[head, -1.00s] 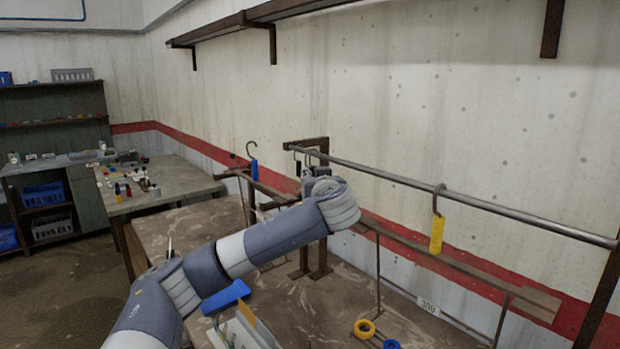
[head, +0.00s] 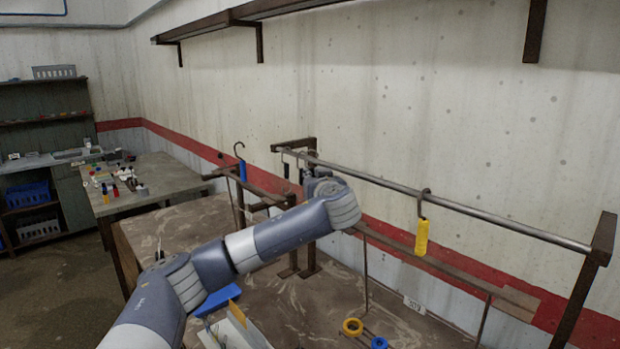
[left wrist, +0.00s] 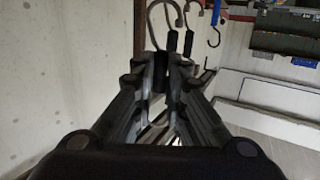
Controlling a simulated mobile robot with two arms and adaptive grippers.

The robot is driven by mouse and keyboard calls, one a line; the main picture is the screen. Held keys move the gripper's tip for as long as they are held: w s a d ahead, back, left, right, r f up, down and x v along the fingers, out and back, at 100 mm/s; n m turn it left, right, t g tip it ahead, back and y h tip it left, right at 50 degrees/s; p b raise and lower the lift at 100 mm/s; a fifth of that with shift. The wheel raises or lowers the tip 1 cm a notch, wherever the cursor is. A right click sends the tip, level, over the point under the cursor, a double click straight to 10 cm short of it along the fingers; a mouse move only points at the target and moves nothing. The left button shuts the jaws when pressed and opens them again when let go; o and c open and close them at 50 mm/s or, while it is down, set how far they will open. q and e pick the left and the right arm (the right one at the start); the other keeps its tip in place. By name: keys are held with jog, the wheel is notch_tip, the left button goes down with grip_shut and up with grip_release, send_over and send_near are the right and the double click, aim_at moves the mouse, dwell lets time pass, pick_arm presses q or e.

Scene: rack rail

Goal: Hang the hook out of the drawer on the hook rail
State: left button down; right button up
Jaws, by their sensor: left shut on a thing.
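The hook rail (head: 475,212) is a grey metal bar along the wall. A hook with a yellow handle (head: 422,236) hangs on it right of the middle. My left gripper (head: 318,183) is close to the rail's far left end, and my own arm partly hides it. In the left wrist view my left gripper (left wrist: 160,72) is shut on a grey hook (left wrist: 160,14) with a black handle. The hook's curved top points up beyond the fingertips. I cannot tell whether it touches the rail. No drawer is in view. My right gripper is not in view.
A hook with a blue handle (head: 242,170) hangs farther left. Another black-handled hook (left wrist: 188,40) shows behind the held one. The workbench (head: 190,222) below carries a yellow ring (head: 352,327), a blue ring (head: 379,343) and a blue object (head: 217,300). The rail is clear right of the yellow hook.

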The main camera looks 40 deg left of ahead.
pick_arm(q)
jog(key=shift+w+d+f+b, duration=0.1)
jog(key=shift+w+f+b, duration=0.4)
jog(key=shift+w+f, duration=0.2)
dwell(0.3)
jog(key=c, duration=1.5)
grip_release()
jog(key=shift+c, duration=0.2)
jog(key=v, duration=1.2)
